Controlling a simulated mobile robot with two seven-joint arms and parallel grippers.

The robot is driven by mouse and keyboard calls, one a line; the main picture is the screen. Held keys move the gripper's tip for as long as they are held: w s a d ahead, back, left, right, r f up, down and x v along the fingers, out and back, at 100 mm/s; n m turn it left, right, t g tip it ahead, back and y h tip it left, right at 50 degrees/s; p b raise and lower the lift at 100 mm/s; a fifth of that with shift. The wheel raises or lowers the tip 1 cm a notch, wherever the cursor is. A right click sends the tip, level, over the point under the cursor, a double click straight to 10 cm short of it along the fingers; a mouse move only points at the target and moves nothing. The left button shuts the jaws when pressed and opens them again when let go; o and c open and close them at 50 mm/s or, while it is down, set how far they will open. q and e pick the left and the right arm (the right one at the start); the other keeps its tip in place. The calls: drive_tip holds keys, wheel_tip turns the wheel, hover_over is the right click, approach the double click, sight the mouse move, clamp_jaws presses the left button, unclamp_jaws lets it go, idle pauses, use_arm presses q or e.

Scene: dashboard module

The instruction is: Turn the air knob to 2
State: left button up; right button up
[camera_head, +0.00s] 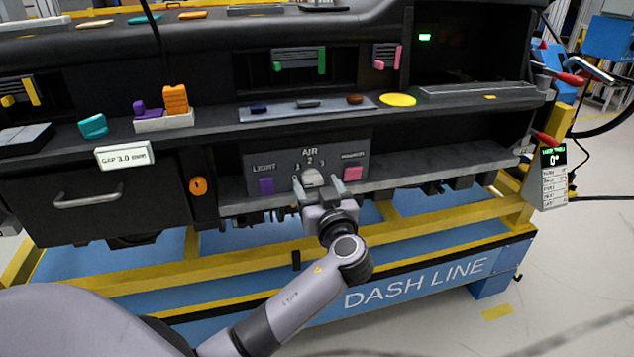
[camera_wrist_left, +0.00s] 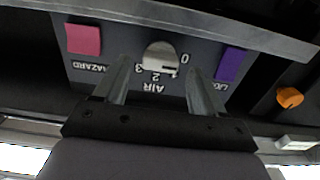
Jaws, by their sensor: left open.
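The air knob (camera_head: 312,177) is a pale, rounded dial on the dark control panel (camera_head: 352,150), under the word AIR, with the numbers 0 to 3 around it. In the left wrist view the knob (camera_wrist_left: 160,57) appears upside down, with its printed numbers near it. My left gripper (camera_head: 320,190) is open in front of the panel, with one finger on each side of the knob. In the left wrist view its fingers (camera_wrist_left: 158,85) are apart, and the knob lies just beyond their tips. I cannot tell which number the knob points to. My right gripper is not in view.
A purple LIGHT switch (camera_head: 266,186) and a pink HAZARD switch (camera_head: 353,173) flank the knob. An orange knob (camera_head: 198,186) is further left, beside a drawer with a handle (camera_head: 88,197). A grey ledge (camera_head: 440,165) runs below the panel.

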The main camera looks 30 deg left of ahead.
use_arm(q)
drive_tip(key=shift+x, duration=0.95)
drive_tip(key=c, duration=1.1)
drive_tip(key=shift+o, duration=0.2)
